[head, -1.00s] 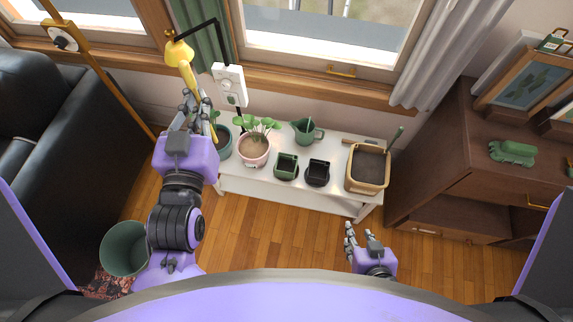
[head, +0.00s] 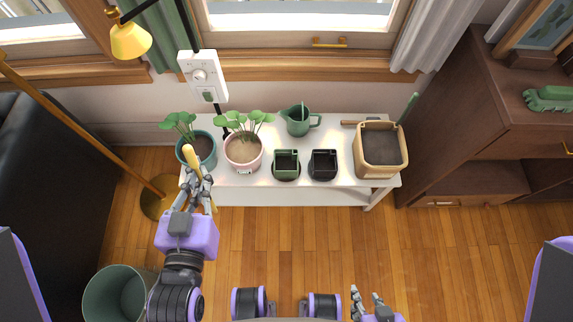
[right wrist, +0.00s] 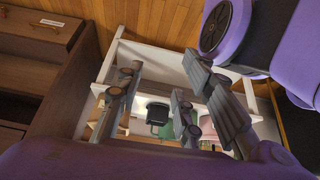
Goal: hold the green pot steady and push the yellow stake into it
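The round teal-green pot (head: 209,147) with a leafy plant stands at the left end of the white bench. My left gripper (head: 199,181) is just in front of it, shut on the yellow stake (head: 190,155). The stake slants upward from the fingers, its upper end overlapping the pot's front in the head view; I cannot tell whether they touch. My right gripper (head: 364,300) is low in front of the bench, fingers spread and empty. Its spread fingers also show in the right wrist view (right wrist: 155,105).
The white bench (head: 240,195) also holds a pink pot (head: 243,161) with a plant, a green square pot (head: 286,172), a black square pot (head: 323,172), a green watering can (head: 298,122) and a wooden soil box (head: 380,170). A lamp pole stands left, a bin (head: 118,298) lower left.

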